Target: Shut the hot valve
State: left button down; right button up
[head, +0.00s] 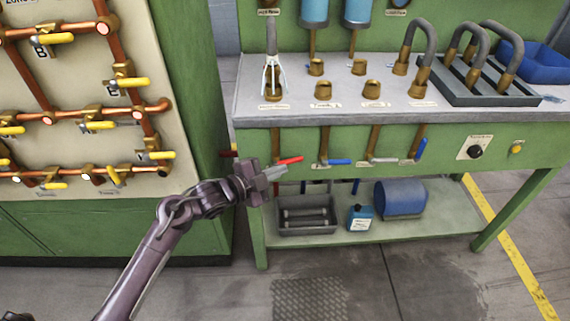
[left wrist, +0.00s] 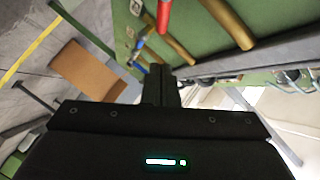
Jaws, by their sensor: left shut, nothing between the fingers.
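A red valve lever (head: 291,160) sits under the front edge of the green bench, at the leftmost brass pipe, and points right; I take it as the hot valve. It also shows in the left wrist view (left wrist: 164,14), at the top. My left gripper (head: 273,173) is shut and empty, just below and in front of the red lever. In the left wrist view its fingers (left wrist: 160,84) lie below the lever's end, with a gap in the picture. I cannot tell whether they touch. The lever's pivot is partly hidden. My right gripper is not in view.
To the right along the bench front are a blue lever (head: 339,162), a grey lever (head: 383,160) and an upright blue lever (head: 421,149). A lower shelf (head: 425,224) holds a grey crate (head: 305,228) and a blue container. A pipe panel (head: 80,85) stands left.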

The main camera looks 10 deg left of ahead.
aim_at(297, 160)
pick_arm(q)
jog(key=shift+w+d+f, duration=0.15)
jog(key=shift+w+f, duration=0.3)
jog(key=shift+w, duration=0.4)
jog(key=shift+w+d+f, duration=0.15)
jog(key=shift+w+f, duration=0.25)
jog(key=shift+w, duration=0.45)
jog(key=shift+w+d+f, duration=0.15)
jog(key=shift+w+f, duration=0.3)
jog(key=shift+w, duration=0.4)
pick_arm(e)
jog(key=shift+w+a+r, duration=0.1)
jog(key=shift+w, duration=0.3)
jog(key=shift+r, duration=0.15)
pick_arm(q)
jog(key=shift+w+d+r+m+g+y+p, duration=0.15)
jog(key=shift+m+g+y+p, duration=0.3)
jog(key=shift+p, duration=0.45)
jog(key=shift+d+f+m+g+y+p, duration=0.25)
jog(key=shift+f+m+g+y+p, duration=0.15)
jog(key=shift+f+y, duration=0.3)
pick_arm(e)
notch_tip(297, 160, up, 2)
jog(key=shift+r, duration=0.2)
pick_arm(q)
jog(key=shift+r, duration=0.3)
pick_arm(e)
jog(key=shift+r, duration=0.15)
